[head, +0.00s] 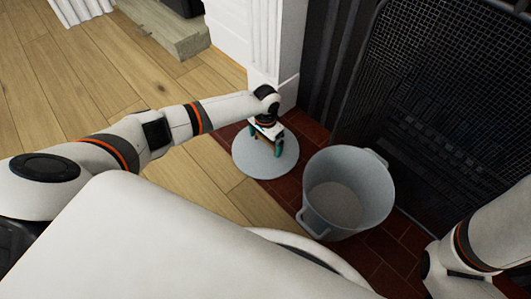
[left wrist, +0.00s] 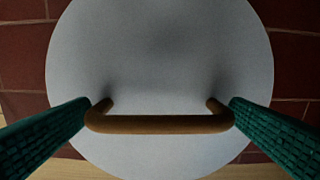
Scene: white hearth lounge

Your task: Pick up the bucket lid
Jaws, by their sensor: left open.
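The bucket lid (head: 252,165) is a round, light grey disc lying flat, partly on the red brick hearth and partly on the wood floor. It fills much of the left wrist view (left wrist: 160,60). Its brown bar handle (left wrist: 160,124) spans between the fingers there. My left gripper (head: 266,146) is over the lid in the head view. Its green fingers are open, one at each end of the handle; I cannot tell whether they touch it. The grey bucket (head: 372,190) stands open to the right of the lid. My right arm shows at the lower right, but its gripper is out of view.
A black mesh fire screen (head: 450,90) stands behind the bucket. A white fireplace column (head: 272,60) rises just behind the lid.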

